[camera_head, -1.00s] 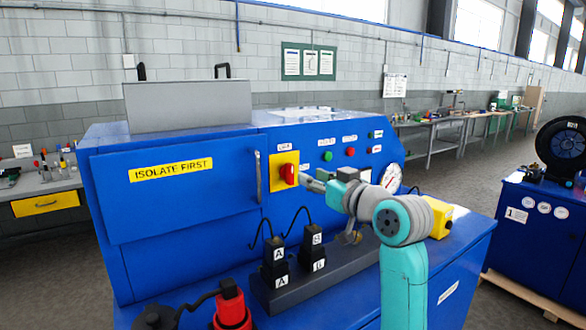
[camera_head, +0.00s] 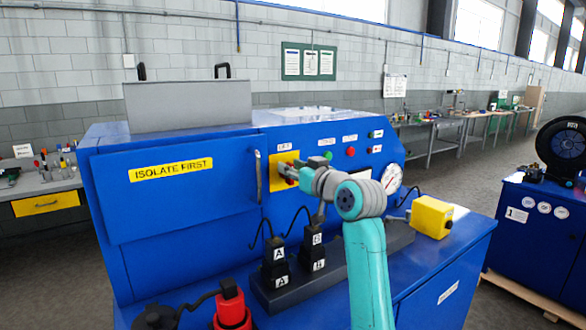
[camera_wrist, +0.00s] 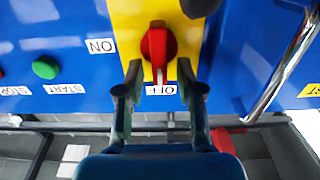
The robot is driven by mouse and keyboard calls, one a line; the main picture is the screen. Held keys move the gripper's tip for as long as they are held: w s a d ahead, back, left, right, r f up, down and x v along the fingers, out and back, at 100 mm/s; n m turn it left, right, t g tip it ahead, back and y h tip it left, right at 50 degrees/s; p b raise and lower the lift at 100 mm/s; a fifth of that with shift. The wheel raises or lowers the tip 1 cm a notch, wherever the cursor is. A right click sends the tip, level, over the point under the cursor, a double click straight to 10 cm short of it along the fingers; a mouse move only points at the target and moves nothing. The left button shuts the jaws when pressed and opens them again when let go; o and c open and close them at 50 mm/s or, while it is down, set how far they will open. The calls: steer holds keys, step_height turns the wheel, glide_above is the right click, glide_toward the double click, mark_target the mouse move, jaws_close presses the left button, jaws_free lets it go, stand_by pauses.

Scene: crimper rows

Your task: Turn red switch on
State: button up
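The red switch (camera_wrist: 158,46) sits on a yellow plate (camera_wrist: 128,20) on the front of the blue machine. In the wrist view its handle points down the picture toward the OFF label (camera_wrist: 162,90); the ON label (camera_wrist: 100,46) is to its left. My gripper (camera_wrist: 160,72) is open, one finger on each side of the handle's lower end; I cannot tell whether either touches it. In the head view my gripper (camera_head: 288,171) is at the yellow plate (camera_head: 278,180) and hides most of the switch.
Right of the switch are a green button (camera_head: 328,156), a red button (camera_head: 350,152) and a gauge (camera_head: 391,178). A vertical door handle (camera_head: 258,177) is close on the left. Black plugs (camera_head: 275,255) stand on a strip below my arm. A yellow box (camera_head: 431,217) stands at right.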

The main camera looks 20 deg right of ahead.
jaws_close()
steer(key=shift+d+m, duration=0.1)
steer(key=shift+m, duration=0.2)
steer(key=shift+w+d+f+m, duration=0.1)
steer(key=shift+d+f+m, duration=0.25)
steer(key=shift+m, duration=2.5)
steer(key=shift+w+d+f+m, duration=0.1)
steer(key=shift+d+f+m, duration=0.25)
steer(key=shift+m, duration=2.55)
steer(key=shift+w+d+f+m, duration=0.1)
steer(key=shift+d+f+m, duration=0.25)
steer(key=shift+m, duration=2.5)
steer(key=shift+a+f, duration=0.1)
steer(key=shift+o, duration=1.2)
jaws_free()
